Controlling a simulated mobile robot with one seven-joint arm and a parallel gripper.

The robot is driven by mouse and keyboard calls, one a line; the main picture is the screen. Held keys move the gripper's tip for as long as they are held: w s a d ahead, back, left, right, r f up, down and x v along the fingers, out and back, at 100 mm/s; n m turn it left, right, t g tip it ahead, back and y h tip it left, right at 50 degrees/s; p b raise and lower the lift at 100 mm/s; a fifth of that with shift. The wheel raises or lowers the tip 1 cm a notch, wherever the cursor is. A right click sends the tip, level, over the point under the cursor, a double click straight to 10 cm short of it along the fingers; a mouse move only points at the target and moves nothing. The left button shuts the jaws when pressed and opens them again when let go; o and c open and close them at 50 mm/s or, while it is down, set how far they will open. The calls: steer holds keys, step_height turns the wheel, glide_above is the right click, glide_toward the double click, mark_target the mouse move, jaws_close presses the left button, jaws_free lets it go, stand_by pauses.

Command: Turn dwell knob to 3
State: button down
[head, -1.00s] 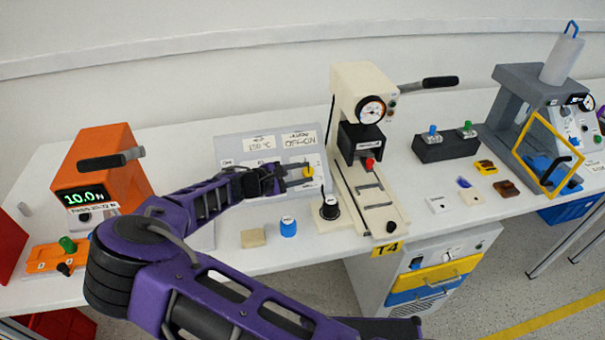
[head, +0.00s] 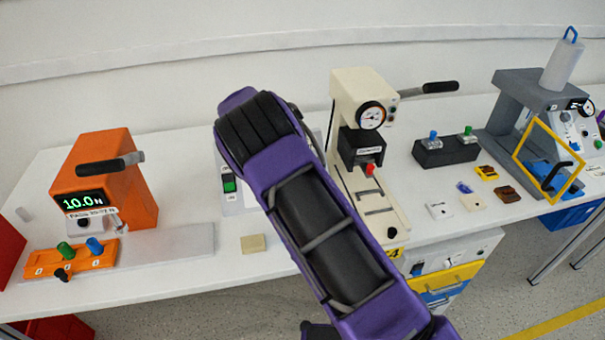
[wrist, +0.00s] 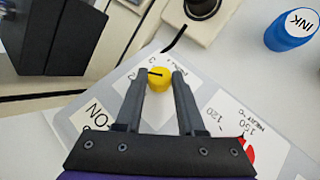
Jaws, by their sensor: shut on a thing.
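The yellow knob (wrist: 158,82), with a dark pointer line on its top, sits at the edge of the sloped grey panel (wrist: 190,88) in the wrist view. My gripper (wrist: 159,76) is shut on this knob, one finger on each side of it. In the head view the panel (head: 231,202) shows only in part, with a green switch (head: 228,183). My purple arm hides the knob and my gripper there.
A red knob (wrist: 246,150) is on the same panel. A black knob (wrist: 203,7) and a blue INK cap (wrist: 291,30) stand close by. The cream press (head: 360,92) is right of my arm, the orange tester (head: 118,170) left. Bench is clear around the beige block (head: 253,244).

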steer(key=m+g+y, duration=0.2)
steer(key=d+m+g+y+p, duration=0.1)
steer(key=shift+w+r+m+y, duration=0.25)
steer(key=shift+w+m+y, duration=0.15)
steer(key=m+y, duration=0.2)
steer(key=m+g+y, duration=0.1)
steer(key=shift+w+d+y, duration=0.1)
steer(key=shift+d+y, duration=0.2)
steer(key=shift+y, duration=0.1)
steer(key=shift+f, duration=0.1)
steer(key=c, duration=0.5)
jaws_free()
